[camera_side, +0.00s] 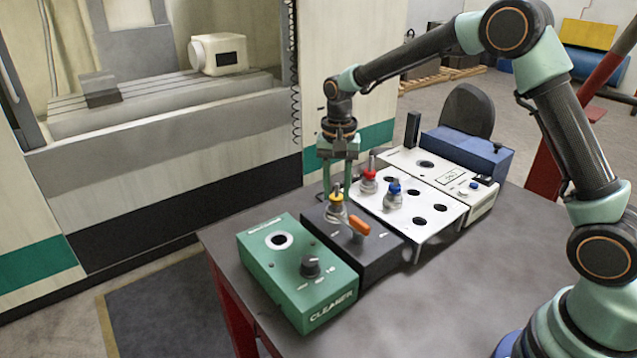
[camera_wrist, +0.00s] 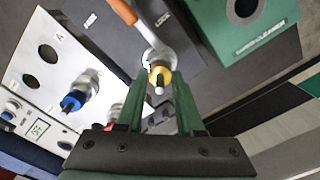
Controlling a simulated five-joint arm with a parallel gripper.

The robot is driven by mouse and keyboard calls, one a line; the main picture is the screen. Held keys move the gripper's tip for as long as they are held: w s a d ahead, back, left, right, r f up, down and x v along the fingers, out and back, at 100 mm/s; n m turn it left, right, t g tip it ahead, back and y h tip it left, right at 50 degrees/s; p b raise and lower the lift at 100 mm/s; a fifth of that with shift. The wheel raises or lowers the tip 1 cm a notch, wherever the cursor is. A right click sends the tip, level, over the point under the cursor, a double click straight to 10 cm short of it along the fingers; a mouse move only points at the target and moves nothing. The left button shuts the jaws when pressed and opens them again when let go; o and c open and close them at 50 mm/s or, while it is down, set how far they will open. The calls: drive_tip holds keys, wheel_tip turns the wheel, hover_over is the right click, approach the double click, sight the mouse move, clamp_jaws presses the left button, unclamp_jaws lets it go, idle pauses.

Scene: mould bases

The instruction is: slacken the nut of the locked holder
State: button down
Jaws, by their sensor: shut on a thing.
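The locking fixture is a dark box (camera_side: 378,262), also in the wrist view (camera_wrist: 205,58). A metal holder (camera_side: 336,212) with a yellow nut (camera_side: 337,197) stands upright in it; the nut also shows in the wrist view (camera_wrist: 160,73). An orange lever handle (camera_side: 359,228) sticks out beside the holder and also shows in the wrist view (camera_wrist: 123,11), left of the LOCK label. My gripper (camera_side: 338,188) points down from above, shut on the yellow nut. In the wrist view, my fingers (camera_wrist: 160,88) flank the nut and partly hide the holder.
A white rack (camera_side: 425,232) to the right carries a red-nut holder (camera_side: 369,176) and a blue-nut holder (camera_side: 394,188), close to my gripper. A green cleaner box (camera_side: 318,276) stands at left. A white device (camera_side: 470,196) and blue box (camera_side: 478,155) stand behind. The front right table is clear.

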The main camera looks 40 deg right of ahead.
drive_tip(key=shift+n, duration=0.3)
drive_tip(key=n, duration=0.3)
drive_tip(key=shift+n, duration=0.3)
drive_tip(key=n, duration=0.3)
drive_tip(key=shift+n, duration=0.4)
drive_tip(key=n, duration=0.4)
drive_tip(key=shift+n, duration=2.1)
drive_tip(key=c, duration=0.5)
unclamp_jaws()
